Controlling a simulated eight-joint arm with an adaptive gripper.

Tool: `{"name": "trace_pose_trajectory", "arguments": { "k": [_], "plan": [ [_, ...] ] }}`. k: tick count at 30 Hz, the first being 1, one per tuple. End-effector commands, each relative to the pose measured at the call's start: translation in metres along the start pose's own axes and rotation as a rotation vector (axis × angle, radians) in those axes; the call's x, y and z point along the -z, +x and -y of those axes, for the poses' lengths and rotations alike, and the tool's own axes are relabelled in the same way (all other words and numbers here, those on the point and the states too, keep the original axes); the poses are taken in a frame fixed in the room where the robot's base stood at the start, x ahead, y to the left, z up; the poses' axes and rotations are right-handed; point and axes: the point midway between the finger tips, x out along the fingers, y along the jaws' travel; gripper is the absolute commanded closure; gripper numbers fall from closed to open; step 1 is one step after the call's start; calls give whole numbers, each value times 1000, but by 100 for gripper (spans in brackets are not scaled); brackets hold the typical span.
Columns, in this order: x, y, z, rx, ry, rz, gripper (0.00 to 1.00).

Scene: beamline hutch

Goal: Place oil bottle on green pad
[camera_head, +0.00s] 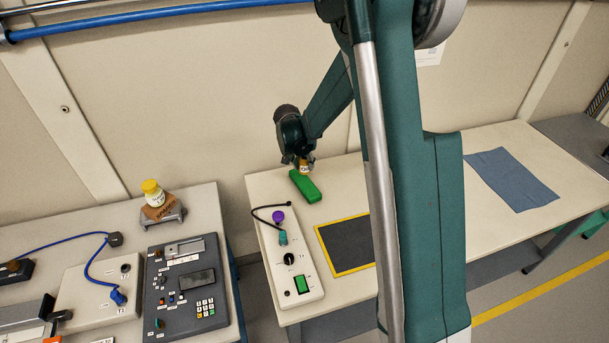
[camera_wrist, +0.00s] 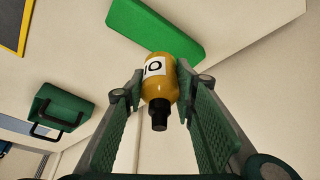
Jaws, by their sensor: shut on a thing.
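The oil bottle is amber with a white label and a black cap; in the wrist view the oil bottle (camera_wrist: 159,80) sits between my two fingers, cap toward the camera. My gripper (camera_wrist: 160,100) is shut on it. In the head view my gripper (camera_head: 300,160) is over the far end of the right table, and a little of the bottle (camera_head: 306,167) shows below it. The green pad (camera_head: 305,187) lies on that table just in front of the bottle. In the wrist view the green pad (camera_wrist: 155,30) is beyond the bottle's base; whether they touch is unclear.
A long white control box (camera_head: 289,260) with a cable and a yellow-edged dark mat (camera_head: 345,245) lie nearer on the table. A blue cloth (camera_head: 512,178) lies to the right. A yellow-capped jar (camera_head: 152,192) stands on the left bench. My arm hides the table's middle.

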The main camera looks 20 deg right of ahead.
Motion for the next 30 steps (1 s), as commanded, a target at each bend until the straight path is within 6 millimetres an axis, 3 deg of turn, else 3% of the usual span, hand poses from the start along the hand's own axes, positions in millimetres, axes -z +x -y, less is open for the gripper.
{"name": "trace_pose_trajectory", "arguments": {
  "k": [6, 19, 30],
  "plan": [
    [-7, 17, 0, 0, 0, 0, 86],
    [-8, 21, 0, 0, 0, 0, 86],
    [-20, 50, 0, 0, 0, 0, 86]
  ]
}}
